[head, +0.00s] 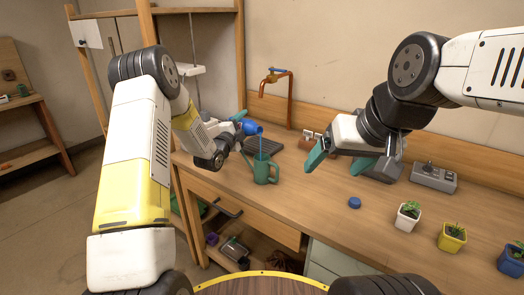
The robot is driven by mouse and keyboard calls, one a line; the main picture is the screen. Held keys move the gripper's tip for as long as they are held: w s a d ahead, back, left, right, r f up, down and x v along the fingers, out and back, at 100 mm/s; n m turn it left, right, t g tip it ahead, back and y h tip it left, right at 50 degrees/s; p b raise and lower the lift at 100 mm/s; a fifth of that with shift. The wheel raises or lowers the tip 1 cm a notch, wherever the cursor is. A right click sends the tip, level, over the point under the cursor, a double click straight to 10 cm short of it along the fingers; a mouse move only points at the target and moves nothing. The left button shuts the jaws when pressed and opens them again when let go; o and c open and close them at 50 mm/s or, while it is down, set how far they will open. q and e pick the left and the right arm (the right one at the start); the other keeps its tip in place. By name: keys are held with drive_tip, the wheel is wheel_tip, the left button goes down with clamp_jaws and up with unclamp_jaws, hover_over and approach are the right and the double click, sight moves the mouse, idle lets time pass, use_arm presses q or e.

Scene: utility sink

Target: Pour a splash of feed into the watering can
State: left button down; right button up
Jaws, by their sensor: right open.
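The green watering can (262,172) stands upright on the wooden bench, its spout to the left. A blue bottle (251,127) is tipped above it, its mouth towards the can. A thin blue stream runs from the mouth down to the can's top opening. My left gripper (241,123) is shut on the bottle, partly hidden by its own wrist. My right gripper (332,167) is open and empty, to the right of the can and apart from it. A round blue cap (354,202) lies on the bench to the right.
A copper tap (275,80) rises behind the can, near a dark drain grate (263,146). A grey box with a knob (433,177) stands at the right back. Small plants in white (406,218), yellow (452,238) and blue (514,261) pots line the right front. Bench between can and cap is clear.

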use_arm(q)
drive_tip(key=shift+r+m+t, duration=0.15)
drive_tip(key=shift+m+t, duration=0.15)
drive_tip(key=shift+m, duration=0.3)
idle(1.5)
